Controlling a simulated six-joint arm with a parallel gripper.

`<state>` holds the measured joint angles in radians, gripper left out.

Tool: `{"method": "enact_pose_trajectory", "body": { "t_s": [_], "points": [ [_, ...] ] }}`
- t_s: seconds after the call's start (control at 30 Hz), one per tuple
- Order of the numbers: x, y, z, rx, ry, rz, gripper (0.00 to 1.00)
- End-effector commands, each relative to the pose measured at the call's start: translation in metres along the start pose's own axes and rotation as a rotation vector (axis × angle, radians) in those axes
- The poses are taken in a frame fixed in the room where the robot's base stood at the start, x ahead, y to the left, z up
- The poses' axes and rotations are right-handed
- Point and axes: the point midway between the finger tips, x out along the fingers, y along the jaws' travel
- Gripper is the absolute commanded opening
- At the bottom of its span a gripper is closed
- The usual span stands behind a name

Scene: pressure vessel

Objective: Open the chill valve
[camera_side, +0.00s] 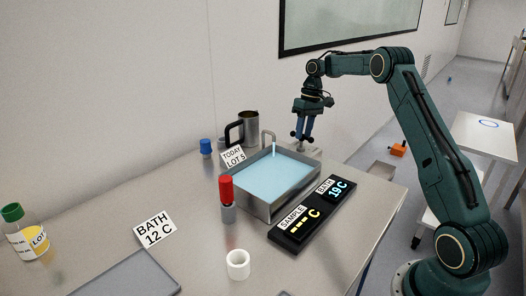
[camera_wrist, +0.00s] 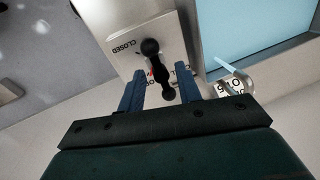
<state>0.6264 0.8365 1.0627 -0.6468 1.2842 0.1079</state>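The chill valve has a black bar handle with round knobs (camera_wrist: 157,66) on a pale plate (camera_wrist: 128,62) marked CLOSED near one end. Other lettering on the plate is partly hidden by the handle and a finger. In the wrist view my gripper (camera_wrist: 159,90) is open, with one blue finger on each side of the handle and gaps between. In the side view my gripper (camera_side: 304,132) points down at the valve behind the bath's right corner. The metal bath (camera_side: 291,205) holds pale blue liquid, with a spout (camera_side: 268,136) and a pale blue streak below it.
A display (camera_side: 312,212) reads BATH 19 C and shows dashes for SAMPLE. A card (camera_side: 154,229) reads BATH 12 C. A red-topped tube (camera_side: 226,190), metal mug (camera_side: 249,124), white cup (camera_side: 238,264) and green-capped bottle (camera_side: 26,236) stand on the bench. The bench's right edge is near the valve.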

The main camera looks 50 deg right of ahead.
Motion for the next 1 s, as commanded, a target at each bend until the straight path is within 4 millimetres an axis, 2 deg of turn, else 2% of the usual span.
{"method": "enact_pose_trajectory", "body": {
  "t_s": [1.0],
  "points": [
    [0.0012,-0.0065,0.0029,0.934,0.185,0.000,0.34]
  ]
}}
